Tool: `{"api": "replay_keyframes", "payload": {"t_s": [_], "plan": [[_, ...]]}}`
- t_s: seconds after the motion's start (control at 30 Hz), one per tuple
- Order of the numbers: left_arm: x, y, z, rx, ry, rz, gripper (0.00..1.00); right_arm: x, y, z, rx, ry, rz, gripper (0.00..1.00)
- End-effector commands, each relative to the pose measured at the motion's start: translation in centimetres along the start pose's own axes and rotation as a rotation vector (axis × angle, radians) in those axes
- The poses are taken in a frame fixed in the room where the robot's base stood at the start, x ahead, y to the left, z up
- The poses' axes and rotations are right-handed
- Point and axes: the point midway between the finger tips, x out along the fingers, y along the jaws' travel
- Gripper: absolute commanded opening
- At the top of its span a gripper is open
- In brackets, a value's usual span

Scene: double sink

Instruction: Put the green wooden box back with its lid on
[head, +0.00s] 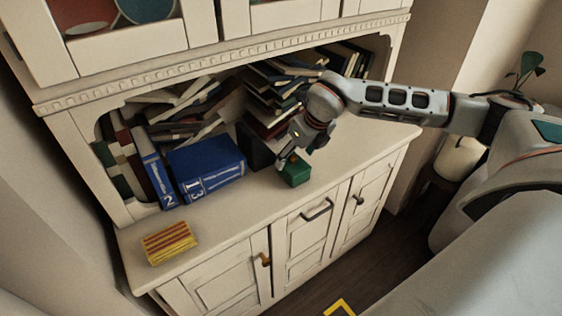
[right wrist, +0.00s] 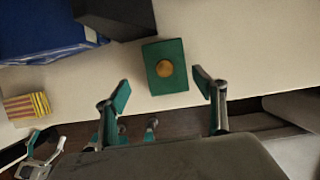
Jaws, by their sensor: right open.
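The green box (head: 295,172) stands on the cabinet's counter near its front edge, right of the blue books. In the right wrist view, the green box (right wrist: 156,83) shows a square green top with a round wood-coloured knob in its middle. I cannot tell whether this top is a separate lid. My right gripper (head: 286,158) is just above and beside the box. Its fingers (right wrist: 163,90) are open and apart, with nothing between the tips. Teal-and-grey parts at the lower left of the wrist view may be my left gripper, but their state is unclear.
Blue books (head: 206,168) and a dark block (head: 254,146) stand left of the box. Piled books (head: 272,95) fill the niche behind. A yellow-and-red striped block (head: 169,243) lies at the counter's left end. The counter (head: 345,158) is clear right of the box.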

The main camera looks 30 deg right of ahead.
Motion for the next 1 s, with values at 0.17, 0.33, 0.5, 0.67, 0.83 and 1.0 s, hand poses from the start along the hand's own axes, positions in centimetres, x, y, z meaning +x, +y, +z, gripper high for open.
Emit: {"api": "replay_keyframes", "payload": {"t_s": [0.17,0.33,0.5,0.67,0.83,1.0], "plan": [[-0.1,0.1,0.1,0.000,-0.001,0.001,0.82,0.6,-1.1,0.2,0.007,-0.005,-0.032,0.69],[-0.1,0.1,0.0,0.000,-0.001,0.001,0.82,2.3,-1.1,0.2,0.006,-0.006,-0.030,0.69],[-0.2,0.0,-0.3,0.000,0.000,0.001,0.82,4.3,-1.1,-0.1,0.005,-0.005,-0.029,0.69],[-0.3,0.0,-0.5,0.000,0.001,0.000,0.82,6.5,-1.1,-0.2,0.005,-0.007,-0.028,0.69],[-0.3,0.0,-0.5,0.000,0.001,0.000,0.82,7.5,-1.2,-0.1,0.004,-0.008,-0.028,0.69],[-0.3,0.0,-0.5,0.000,0.001,0.001,0.82,7.5,-1.2,-0.1,0.004,-0.008,-0.028,0.69]]}}
